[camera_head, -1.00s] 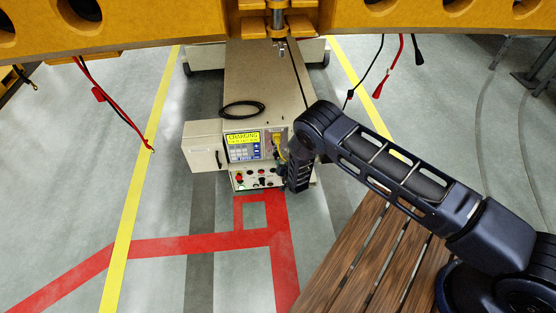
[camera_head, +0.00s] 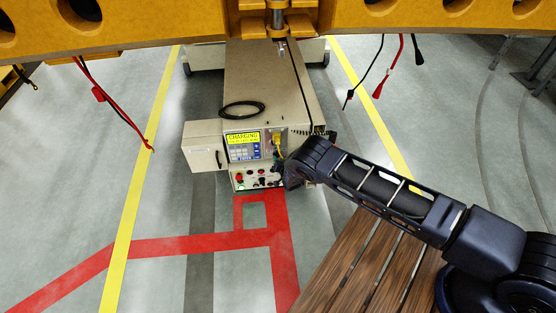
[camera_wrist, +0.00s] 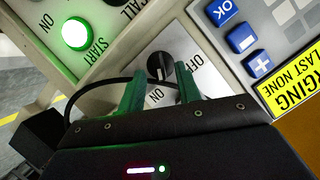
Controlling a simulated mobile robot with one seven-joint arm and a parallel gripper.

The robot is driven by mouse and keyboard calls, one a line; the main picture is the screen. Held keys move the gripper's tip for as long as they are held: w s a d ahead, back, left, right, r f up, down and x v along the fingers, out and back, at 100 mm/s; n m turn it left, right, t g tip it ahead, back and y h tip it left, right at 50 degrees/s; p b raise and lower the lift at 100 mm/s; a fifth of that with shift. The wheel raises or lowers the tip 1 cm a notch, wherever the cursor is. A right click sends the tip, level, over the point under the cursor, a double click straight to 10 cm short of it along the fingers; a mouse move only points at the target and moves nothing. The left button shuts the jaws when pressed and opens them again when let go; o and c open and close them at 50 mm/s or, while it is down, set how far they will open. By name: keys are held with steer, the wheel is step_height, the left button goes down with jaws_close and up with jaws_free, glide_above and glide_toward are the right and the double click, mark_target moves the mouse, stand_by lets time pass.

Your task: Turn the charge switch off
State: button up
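My gripper (camera_wrist: 160,88) is open, with one green finger on each side in front of the knob. I cannot tell whether either finger touches it. In the head view the charger cabinet (camera_head: 268,85) shows a yellow CHARGING display (camera_head: 243,138). My arm's end covers the right part of its lower front there, and the fingers are not clear.
A lit green START button (camera_wrist: 75,33) and blue keys (camera_wrist: 243,38) flank the switch. A yellow connector (camera_head: 277,141) with a cable sits on the cabinet front. The cabinet's open door (camera_head: 203,147) stands left. A wooden slatted surface (camera_head: 355,265) lies under my arm.

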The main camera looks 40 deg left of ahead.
steer(key=shift+x, duration=1)
jaws_close()
steer(key=n+t+h, duration=0.1)
steer(key=n, duration=0.1)
steer(key=n+t+h, duration=0.1)
steer(key=n, duration=0.2)
steer(key=n+t+h, duration=0.2)
steer(key=n, duration=0.1)
steer(key=shift+s+a, duration=0.3)
stand_by(0.5)
jaws_free()
